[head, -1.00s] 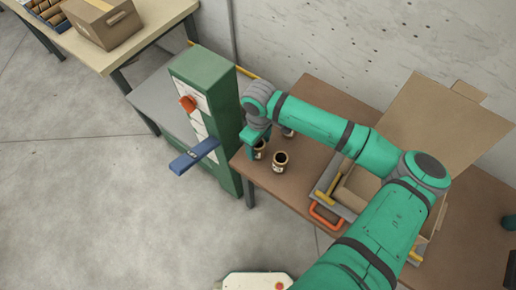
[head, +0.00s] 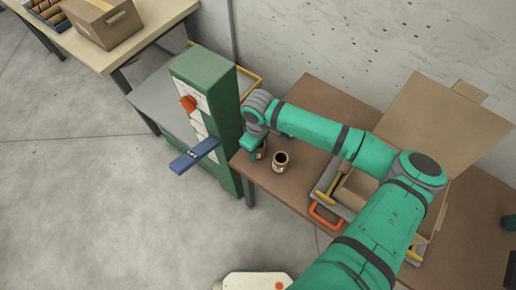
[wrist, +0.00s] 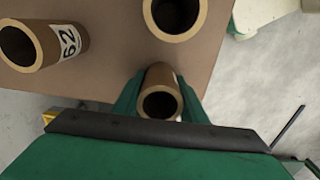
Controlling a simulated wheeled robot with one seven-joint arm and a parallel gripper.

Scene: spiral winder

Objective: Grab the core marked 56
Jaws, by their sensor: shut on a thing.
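My gripper (wrist: 158,95) is shut on a brown cardboard core (wrist: 160,78), with one green finger on each side of it. Only a sliver of this core's white label shows, so its number cannot be read. In the head view my gripper (head: 254,146) is at the left end of the brown table, and the held core (head: 262,150) is partly hidden by it. A second core (head: 281,160) stands just to the right. In the wrist view one core (wrist: 30,45) at upper left has a label that looks like 62, and another core (wrist: 175,15) is at the top edge.
The green winder cabinet (head: 207,100) with a blue lever (head: 194,157) stands close left of my gripper. An open cardboard box (head: 350,190) is on the brown table (head: 285,192) to the right, with an orange handle (head: 326,217) in front. The table's edge is near the cores.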

